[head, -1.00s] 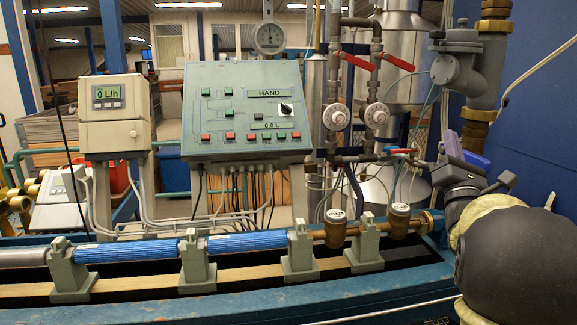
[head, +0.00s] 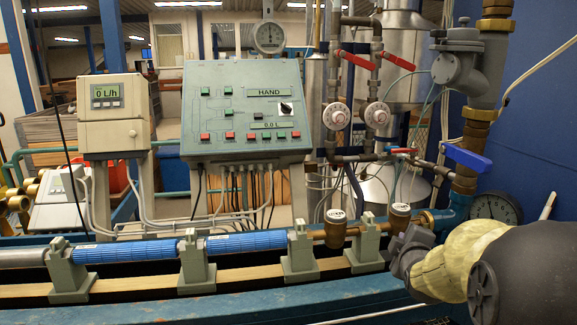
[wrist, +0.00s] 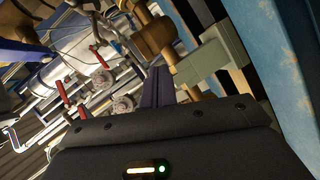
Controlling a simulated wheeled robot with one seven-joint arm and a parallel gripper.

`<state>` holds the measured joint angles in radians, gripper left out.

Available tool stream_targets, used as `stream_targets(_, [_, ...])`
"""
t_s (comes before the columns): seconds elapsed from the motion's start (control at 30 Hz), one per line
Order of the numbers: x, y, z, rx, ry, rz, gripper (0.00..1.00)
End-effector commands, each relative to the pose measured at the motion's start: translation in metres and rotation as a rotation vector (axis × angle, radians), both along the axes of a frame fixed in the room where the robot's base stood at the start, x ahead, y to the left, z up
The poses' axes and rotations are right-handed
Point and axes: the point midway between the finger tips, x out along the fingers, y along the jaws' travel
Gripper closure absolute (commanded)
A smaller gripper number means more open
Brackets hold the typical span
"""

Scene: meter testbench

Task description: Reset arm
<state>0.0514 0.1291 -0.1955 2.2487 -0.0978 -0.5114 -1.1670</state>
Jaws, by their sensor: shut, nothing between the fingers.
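My arm reaches in from the right edge in the head view. My gripper (head: 402,250) is low, in front of the right end of the pipe line, beside the right brass water meter (head: 399,217). In the wrist view the dark fingers of my gripper (wrist: 157,84) are together, with nothing between them. The gripper appears apart from the meters and the pipe, though the exact gap in depth cannot be told. Part of the right pipe end and its clamp is hidden behind my arm.
A green control panel (head: 243,108) stands mid-picture. Red-handled valves (head: 349,59) and a blue lever (head: 466,158) sit on the pipes at right. A pressure gauge (head: 495,208) is just above my arm. Clamps (head: 299,256) line the blue bench (head: 240,300).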

Motion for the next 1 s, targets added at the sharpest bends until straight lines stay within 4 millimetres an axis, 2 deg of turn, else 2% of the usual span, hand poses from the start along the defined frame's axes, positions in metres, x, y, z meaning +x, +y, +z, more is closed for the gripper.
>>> stream_targets(0.03, [-0.011, 0.012, -0.019, 0.104, 0.064, -0.018, 1.00])
stream_targets(0.1, [-0.029, 0.026, -0.044, 0.254, 0.154, -0.063, 1.00])
stream_targets(0.17, [-0.046, 0.038, -0.066, 0.374, 0.235, -0.113, 1.00])
stream_targets(0.3, [-0.094, 0.067, -0.109, 0.618, 0.421, -0.263, 1.00])
stream_targets(0.5, [-0.157, 0.094, -0.148, 0.833, 0.621, -0.497, 1.00])
stream_targets(0.7, [-0.209, 0.111, -0.168, 0.943, 0.752, -0.709, 1.00])
stream_targets(0.8, [-0.230, 0.116, -0.170, 0.973, 0.798, -0.799, 1.00])
stream_targets(1.0, [-0.227, 0.115, -0.138, 0.971, 0.790, -0.789, 1.00])
